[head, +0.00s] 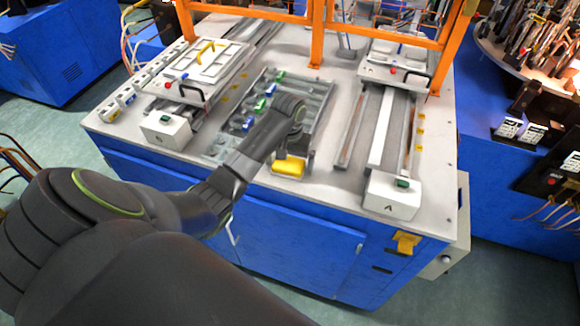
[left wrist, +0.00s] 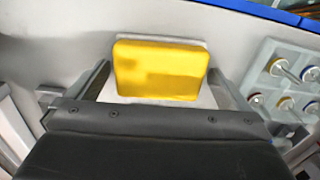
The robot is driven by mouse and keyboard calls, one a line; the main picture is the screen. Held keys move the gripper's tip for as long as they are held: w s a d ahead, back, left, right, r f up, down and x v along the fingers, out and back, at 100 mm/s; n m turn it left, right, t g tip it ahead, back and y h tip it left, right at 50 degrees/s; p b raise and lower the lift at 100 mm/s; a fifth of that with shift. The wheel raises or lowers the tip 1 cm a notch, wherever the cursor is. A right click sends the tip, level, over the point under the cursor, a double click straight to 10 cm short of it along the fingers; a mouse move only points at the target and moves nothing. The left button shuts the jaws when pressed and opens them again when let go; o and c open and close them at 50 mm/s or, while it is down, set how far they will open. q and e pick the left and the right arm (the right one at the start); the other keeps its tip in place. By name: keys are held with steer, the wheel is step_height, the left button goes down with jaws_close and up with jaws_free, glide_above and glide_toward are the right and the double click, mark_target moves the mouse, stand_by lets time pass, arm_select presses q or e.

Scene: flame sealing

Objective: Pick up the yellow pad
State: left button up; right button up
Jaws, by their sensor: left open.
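The yellow pad (head: 289,168) lies near the front edge of the white-topped workbench, beside the tray of parts. It also shows in the left wrist view (left wrist: 160,69), on a pale base. My left gripper (head: 291,156) is right above the pad, reaching over it from the left. In the left wrist view, the two fingers of my left gripper (left wrist: 158,80) stand apart, one on each side of the pad. A gap shows between each finger and the pad. My right gripper is not in view.
A grey tray (head: 325,88) with green and blue parts lies behind my arm. A white box marked A (head: 392,197) stands at the right end of a rail, and another white box (head: 166,131) at the left. Orange frame posts (head: 317,35) rise at the back.

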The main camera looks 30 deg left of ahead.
arm_select(q)
steer(key=shift+s+d, duration=0.2)
steer(key=shift+s, duration=0.25)
steer(key=shift+w, duration=0.15)
steer(key=c, duration=0.7)
steer(key=shift+c, duration=1.2)
steer(key=shift+r, duration=0.1)
